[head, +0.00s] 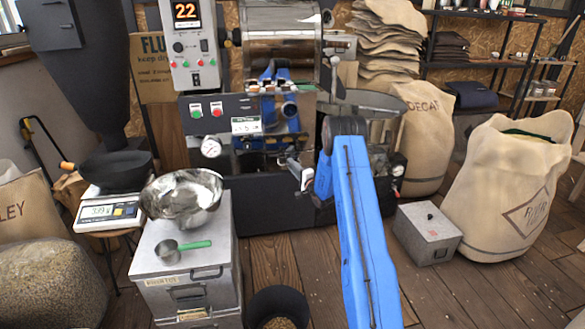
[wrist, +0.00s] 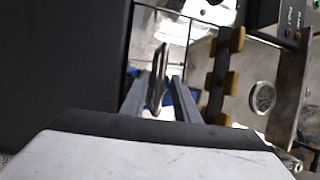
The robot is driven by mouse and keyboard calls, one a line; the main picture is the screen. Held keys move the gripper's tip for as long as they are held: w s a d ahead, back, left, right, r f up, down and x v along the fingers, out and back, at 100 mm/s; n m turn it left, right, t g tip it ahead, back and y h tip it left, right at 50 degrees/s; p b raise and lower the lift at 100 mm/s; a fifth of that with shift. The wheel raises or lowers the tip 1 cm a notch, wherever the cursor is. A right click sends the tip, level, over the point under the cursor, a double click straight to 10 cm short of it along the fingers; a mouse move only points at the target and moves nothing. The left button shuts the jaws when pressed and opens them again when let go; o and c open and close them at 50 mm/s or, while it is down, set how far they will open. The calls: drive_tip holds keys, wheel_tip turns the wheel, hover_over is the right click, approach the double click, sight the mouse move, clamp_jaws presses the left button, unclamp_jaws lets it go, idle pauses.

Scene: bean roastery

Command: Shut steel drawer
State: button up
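A steel cabinet (head: 185,262) stands on the floor at lower left in the head view. Its front holds a steel drawer with a dark handle (head: 190,292) and a label; whether the drawer stands out a little or is flush I cannot tell. My gripper (head: 297,173) is far to the right of the cabinet and higher, in front of the roaster. In the wrist view my gripper's two grey fingers (wrist: 164,100) are apart. A thin dark plate (wrist: 157,78) shows between or beyond them; contact is not clear. The cabinet is not recognisable in the wrist view.
A steel bowl (head: 182,196) and a green-handled scoop (head: 182,247) rest on the cabinet. A black bucket (head: 277,306) stands close to its right. The roaster (head: 270,120) is behind. A small steel box (head: 427,232) and sacks stand right. Some wooden floor (head: 300,252) is free.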

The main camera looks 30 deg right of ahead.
drive_tip(key=v, duration=1.7)
drive_tip(key=shift+s, duration=0.2)
